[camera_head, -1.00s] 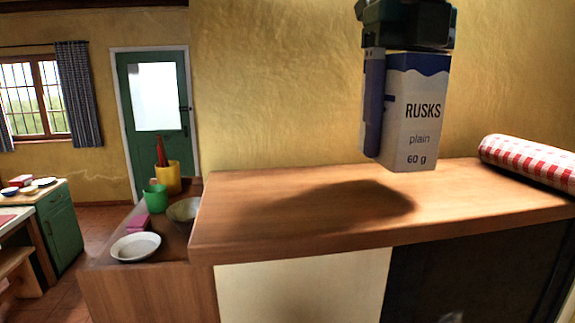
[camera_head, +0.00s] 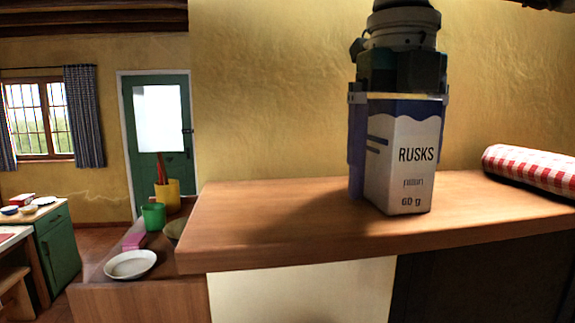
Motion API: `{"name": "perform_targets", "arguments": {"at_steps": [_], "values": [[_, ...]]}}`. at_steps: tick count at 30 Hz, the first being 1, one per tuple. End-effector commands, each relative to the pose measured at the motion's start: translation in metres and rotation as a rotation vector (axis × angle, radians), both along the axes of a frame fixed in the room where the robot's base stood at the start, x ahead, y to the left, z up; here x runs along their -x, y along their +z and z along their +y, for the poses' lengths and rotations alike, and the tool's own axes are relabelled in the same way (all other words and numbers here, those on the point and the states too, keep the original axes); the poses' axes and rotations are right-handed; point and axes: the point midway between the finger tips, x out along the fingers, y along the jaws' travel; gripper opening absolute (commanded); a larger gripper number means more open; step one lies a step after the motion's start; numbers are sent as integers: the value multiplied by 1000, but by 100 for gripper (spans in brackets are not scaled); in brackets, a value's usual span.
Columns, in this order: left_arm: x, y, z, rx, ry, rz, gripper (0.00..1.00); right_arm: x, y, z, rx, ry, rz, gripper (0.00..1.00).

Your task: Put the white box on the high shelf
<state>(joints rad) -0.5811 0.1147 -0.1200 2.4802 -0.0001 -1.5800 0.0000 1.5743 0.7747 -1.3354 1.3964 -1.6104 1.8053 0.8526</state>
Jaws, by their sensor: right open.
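The white box (camera_head: 402,160), with a blue wavy top and the words RUSKS and 60 g, stands upright on the high wooden shelf (camera_head: 270,220), near its front edge. My right gripper (camera_head: 400,130) comes down from above over the box. Its jaws are open, with one blue finger (camera_head: 357,150) beside the box's left side; the other finger is mostly hidden. The gripper still surrounds the upper part of the box. My left gripper is not in view.
A rolled red-and-white checked cloth (camera_head: 530,168) lies at the shelf's right end. The shelf's left part is clear. Lower left, a counter holds a white plate (camera_head: 130,264), a green cup (camera_head: 153,216) and a yellow container (camera_head: 168,194). A yellow wall stands behind.

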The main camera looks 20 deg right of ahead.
Motion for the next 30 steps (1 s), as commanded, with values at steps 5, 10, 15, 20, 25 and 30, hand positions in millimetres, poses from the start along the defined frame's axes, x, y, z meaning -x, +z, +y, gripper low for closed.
{"name": "perform_targets", "arguments": {"at_steps": [5,10,15,20,25,30], "values": [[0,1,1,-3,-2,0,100,0,1,0,0,0,0,90],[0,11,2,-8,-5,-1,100,0,13,0,0,0,-1,90],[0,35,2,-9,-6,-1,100,0,44,0,-1,0,-1,90],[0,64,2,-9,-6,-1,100,-1,82,0,-1,0,-2,90],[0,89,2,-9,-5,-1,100,-1,115,0,-1,0,-1,90],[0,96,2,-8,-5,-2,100,0,125,0,0,1,1,90]]}}
